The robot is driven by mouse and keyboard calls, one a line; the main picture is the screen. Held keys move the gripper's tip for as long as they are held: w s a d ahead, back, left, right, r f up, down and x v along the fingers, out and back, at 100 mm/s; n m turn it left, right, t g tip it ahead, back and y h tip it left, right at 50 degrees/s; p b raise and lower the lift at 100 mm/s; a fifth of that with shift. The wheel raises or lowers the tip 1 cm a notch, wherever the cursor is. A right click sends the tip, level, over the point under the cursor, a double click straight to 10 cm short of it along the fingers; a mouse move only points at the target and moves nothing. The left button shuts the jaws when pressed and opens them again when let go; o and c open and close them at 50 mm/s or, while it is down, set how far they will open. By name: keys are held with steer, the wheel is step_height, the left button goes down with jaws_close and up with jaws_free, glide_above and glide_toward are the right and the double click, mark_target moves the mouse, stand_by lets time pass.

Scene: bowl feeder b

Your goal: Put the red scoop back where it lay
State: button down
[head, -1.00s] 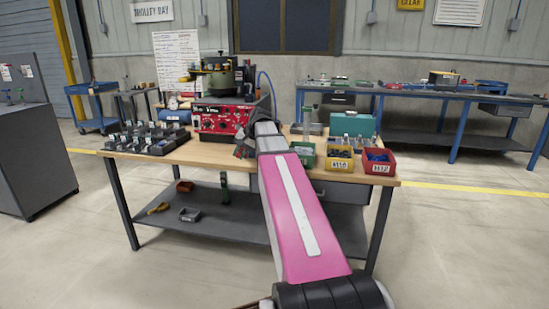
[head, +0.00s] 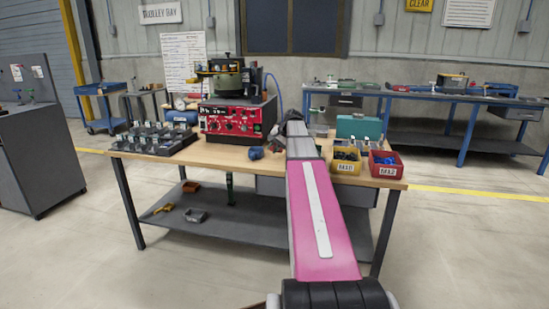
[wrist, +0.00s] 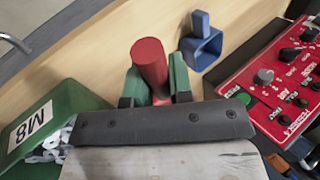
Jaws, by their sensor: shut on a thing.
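In the wrist view my gripper (wrist: 157,70) is shut on the red scoop (wrist: 149,58). Its round red handle stands between the two green finger pads. The scoop's bowl is not visible, and I cannot tell whether it touches the table. A blue scoop (wrist: 205,45) lies on the wooden bench top just beyond and right of my gripper; it also shows in the head view (head: 255,153), left of my arm. In the head view my arm hides the gripper and the red scoop.
A green M8 bin (wrist: 35,125) of metal parts stands close on the left in the wrist view. The red control box (wrist: 275,85) is close on the right. Yellow (head: 345,166) and red (head: 387,169) bins stand right of my arm on the bench (head: 215,155).

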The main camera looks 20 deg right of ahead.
steer(key=shift+d+f, duration=0.25)
steer(key=shift+f, duration=1.9)
steer(key=shift+f, duration=0.1)
steer(key=c, duration=1)
jaws_free()
steer(key=v, duration=1.2)
steer(key=shift+w, duration=0.15)
